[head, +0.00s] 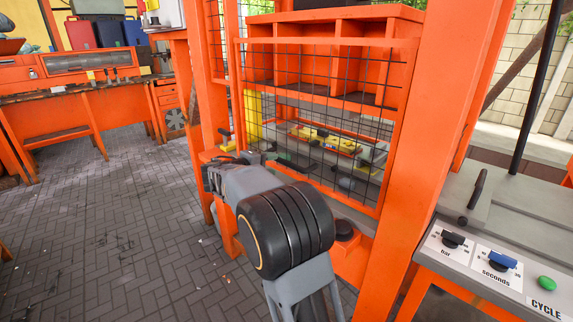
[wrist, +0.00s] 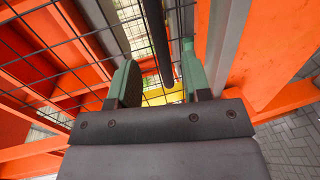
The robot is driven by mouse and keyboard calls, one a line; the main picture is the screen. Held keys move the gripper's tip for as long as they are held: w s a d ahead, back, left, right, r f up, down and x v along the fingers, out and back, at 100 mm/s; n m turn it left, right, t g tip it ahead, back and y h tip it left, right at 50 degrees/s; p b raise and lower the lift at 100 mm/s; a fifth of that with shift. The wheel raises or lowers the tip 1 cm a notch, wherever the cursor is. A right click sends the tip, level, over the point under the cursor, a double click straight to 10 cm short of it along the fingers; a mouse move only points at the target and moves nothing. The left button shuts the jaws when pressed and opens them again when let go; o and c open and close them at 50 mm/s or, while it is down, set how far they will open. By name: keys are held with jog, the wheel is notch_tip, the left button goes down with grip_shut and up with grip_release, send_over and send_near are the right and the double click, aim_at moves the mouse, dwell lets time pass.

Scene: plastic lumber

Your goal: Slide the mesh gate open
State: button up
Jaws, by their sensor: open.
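The mesh gate (head: 340,150) is a black wire grid in an orange frame, in front of an orange cabinet in the head view. Its mesh also fills the left of the wrist view (wrist: 45,50). A black bar-like handle (wrist: 158,40) runs between the two green fingers of my gripper (wrist: 160,72) in the wrist view. The fingers stand apart on either side of the bar, and I see no clear contact. In the head view my arm reaches to the gate's left edge, and my wrist hides the fingers and the handle.
An orange post (head: 445,130) stands right of the gate. A grey control panel (head: 490,262) with dials and a green button is at the lower right. An orange workbench (head: 80,115) stands at the back left. The paved floor (head: 110,220) at left is open.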

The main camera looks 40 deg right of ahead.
aim_at(281, 162)
jog(key=x, duration=0.8)
jog(key=shift+b, duration=0.3)
grip_shut()
